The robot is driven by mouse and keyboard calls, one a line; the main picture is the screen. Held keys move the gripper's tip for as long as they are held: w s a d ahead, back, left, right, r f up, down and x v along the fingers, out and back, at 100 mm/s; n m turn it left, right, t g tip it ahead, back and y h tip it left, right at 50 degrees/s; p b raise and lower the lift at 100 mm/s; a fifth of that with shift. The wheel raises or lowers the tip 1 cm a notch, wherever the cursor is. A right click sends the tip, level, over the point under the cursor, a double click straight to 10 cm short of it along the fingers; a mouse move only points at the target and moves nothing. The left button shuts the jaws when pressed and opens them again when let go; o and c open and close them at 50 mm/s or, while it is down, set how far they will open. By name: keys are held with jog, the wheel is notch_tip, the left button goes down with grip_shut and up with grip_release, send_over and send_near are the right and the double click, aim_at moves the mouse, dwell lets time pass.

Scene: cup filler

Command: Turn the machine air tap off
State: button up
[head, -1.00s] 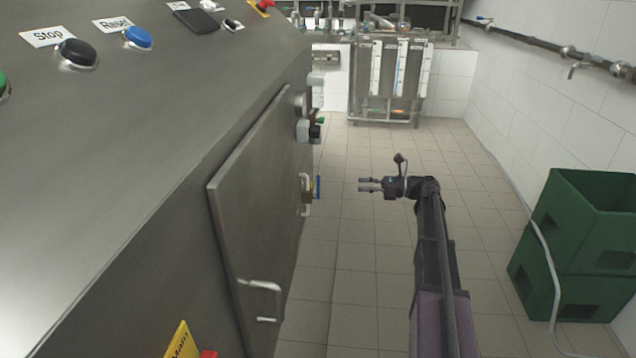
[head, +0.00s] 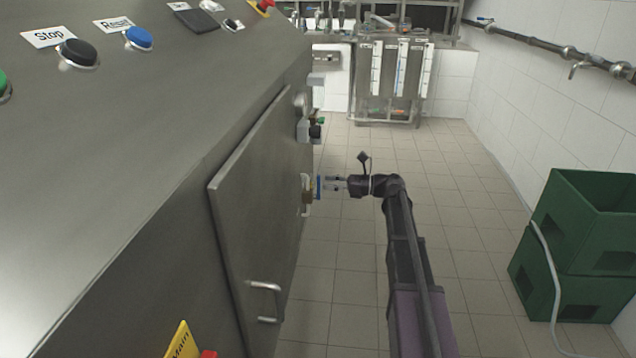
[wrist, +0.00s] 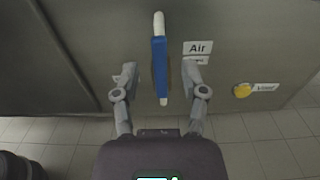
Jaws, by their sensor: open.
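The air tap has a blue lever handle (wrist: 160,66) that stands in front of the machine's steel side panel, beside a label reading "Air" (wrist: 198,47). My gripper (wrist: 158,80) is open in the wrist view, with one finger on each side of the handle and a visible gap on both sides. In the head view my gripper (head: 332,184) points left at the tap, its tips close to the handle. I cannot tell the exact depth between tips and handle.
A yellow knob (wrist: 242,90) with its own label is to the right in the wrist view. A cabinet door (head: 245,215) with a handle is on the machine's side. Green crates (head: 590,220) stand at the right by the wall. The tiled floor between is clear.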

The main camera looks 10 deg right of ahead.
aim_at(318, 199)
jog(key=shift+x, duration=1.8)
grip_shut()
